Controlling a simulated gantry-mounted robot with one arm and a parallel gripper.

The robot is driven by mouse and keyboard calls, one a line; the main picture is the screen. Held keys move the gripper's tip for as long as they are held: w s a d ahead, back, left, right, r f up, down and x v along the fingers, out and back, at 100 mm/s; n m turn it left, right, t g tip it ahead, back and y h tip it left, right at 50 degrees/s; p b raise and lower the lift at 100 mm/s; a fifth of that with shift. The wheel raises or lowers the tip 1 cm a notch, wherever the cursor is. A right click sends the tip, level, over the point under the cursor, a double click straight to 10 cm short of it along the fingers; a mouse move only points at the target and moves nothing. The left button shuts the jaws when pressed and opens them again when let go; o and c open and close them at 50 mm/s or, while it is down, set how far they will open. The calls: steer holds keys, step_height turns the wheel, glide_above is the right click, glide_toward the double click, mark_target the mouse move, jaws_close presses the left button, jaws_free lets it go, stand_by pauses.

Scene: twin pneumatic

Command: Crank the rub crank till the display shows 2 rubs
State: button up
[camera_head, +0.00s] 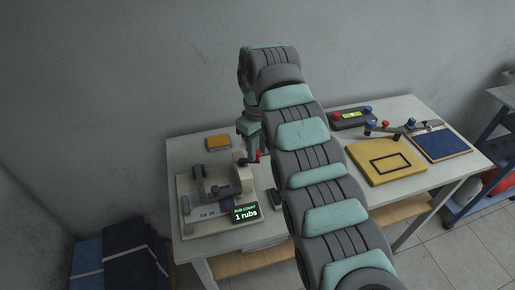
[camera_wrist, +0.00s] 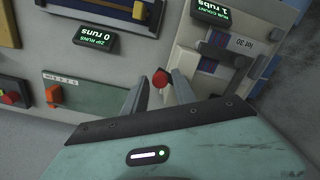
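The rub tester (camera_head: 190,228) is a beige machine at the left front of the table, with a lot 30 label. Its display (camera_head: 245,213) reads 1 rubs; it also shows upside down in the wrist view (camera_wrist: 211,10). The crank's red knob (camera_head: 258,155) is at the machine's back right, close below my gripper (camera_head: 248,145). In the wrist view the red knob (camera_wrist: 160,78) lies between the tips of my two fingers (camera_wrist: 160,82). The fingers stand apart, with a gap showing on each side of the knob. The crank's arm is mostly hidden.
A second display (camera_wrist: 95,40) reads 0 runs in the wrist view. A yellow board (camera_head: 387,160), a blue board (camera_head: 441,145) and a grey box with knobs (camera_head: 352,118) stand on the table's right. A small orange pad (camera_head: 217,142) lies behind the tester.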

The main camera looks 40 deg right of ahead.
jaws_close()
steer(key=shift+f, duration=0.1)
stand_by(0.4)
